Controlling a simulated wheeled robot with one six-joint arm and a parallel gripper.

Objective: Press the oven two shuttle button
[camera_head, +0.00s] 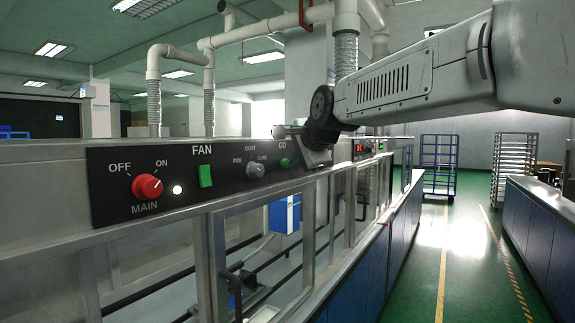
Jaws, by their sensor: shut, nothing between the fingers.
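A black control panel (122,191) runs along the metal front of the oven line. A green button (284,162) under the label GO sits at its right end. My gripper (287,131) is shut and empty, just above and beside this button; I cannot tell whether it touches the panel. The gripper and wrist hide part of the front right of the button. A second dark panel (367,148) with small red and green lights sits farther along, partly behind my arm. No label reading oven two or shuttle is legible.
The near panel also has a red MAIN knob (147,187), a lit white lamp (177,189), a green FAN switch (205,175) and a grey knob (255,170). Glazed metal frames stand below. The green aisle (425,260) is clear. A blue cart (438,165) stands beyond.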

